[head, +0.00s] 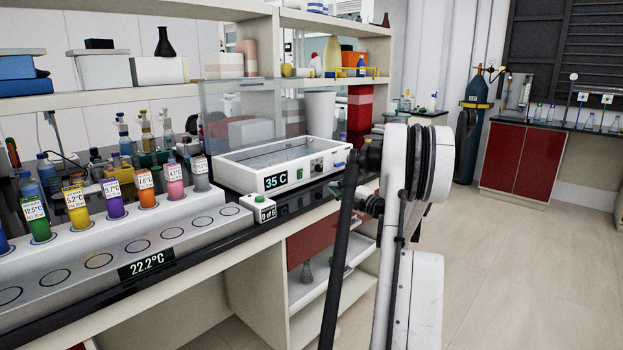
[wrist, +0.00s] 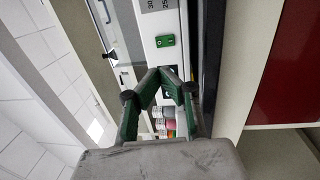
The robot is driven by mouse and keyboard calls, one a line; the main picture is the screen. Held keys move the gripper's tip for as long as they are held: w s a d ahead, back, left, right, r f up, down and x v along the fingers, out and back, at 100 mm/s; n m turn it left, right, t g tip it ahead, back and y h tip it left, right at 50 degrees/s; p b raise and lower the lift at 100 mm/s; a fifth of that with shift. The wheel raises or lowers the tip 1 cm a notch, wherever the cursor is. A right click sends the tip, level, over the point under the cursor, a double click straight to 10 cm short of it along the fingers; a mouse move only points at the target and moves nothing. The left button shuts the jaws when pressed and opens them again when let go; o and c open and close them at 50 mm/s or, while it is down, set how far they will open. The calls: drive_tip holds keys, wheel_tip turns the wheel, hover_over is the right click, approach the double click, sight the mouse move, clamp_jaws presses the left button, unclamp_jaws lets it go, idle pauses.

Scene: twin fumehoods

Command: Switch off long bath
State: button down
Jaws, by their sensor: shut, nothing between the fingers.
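A white, open-topped bath (head: 232,176) with a clear raised lid stands on the dark bench in the head view. Its front panel carries a display (head: 276,182) reading 35 °C, a small green switch (head: 299,173) and a dark knob (head: 318,166). The wrist view shows a green rocker switch (wrist: 165,41) with a white mark on a white panel, close beyond my fingertips. My gripper (wrist: 168,76) is shut and empty, its fingertips just below the switch in that picture. They overlap part of the panel; contact cannot be told.
A small white box (head: 262,211) with a green button sits on the bench edge. Floor at the right is clear.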

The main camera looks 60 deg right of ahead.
sight(301, 172)
drive_tip(key=w, duration=0.4)
drive_tip(key=w+d+r+b, duration=0.1)
drive_tip(key=w, duration=0.4)
drive_tip(key=w+d+b, duration=0.1)
drive_tip(key=w, duration=0.3)
drive_tip(key=shift+w+d+r, duration=0.1)
drive_tip(key=shift+w+r, duration=0.2)
drive_tip(key=shift+r, duration=0.05)
drive_tip(key=shift+w+a+r, duration=0.1)
drive_tip(key=shift+w+a, duration=0.15)
drive_tip(key=shift+w, duration=0.15)
drive_tip(key=shift+s+d, duration=0.3)
drive_tip(key=shift+d, duration=0.05)
drive_tip(key=shift+a, duration=0.1)
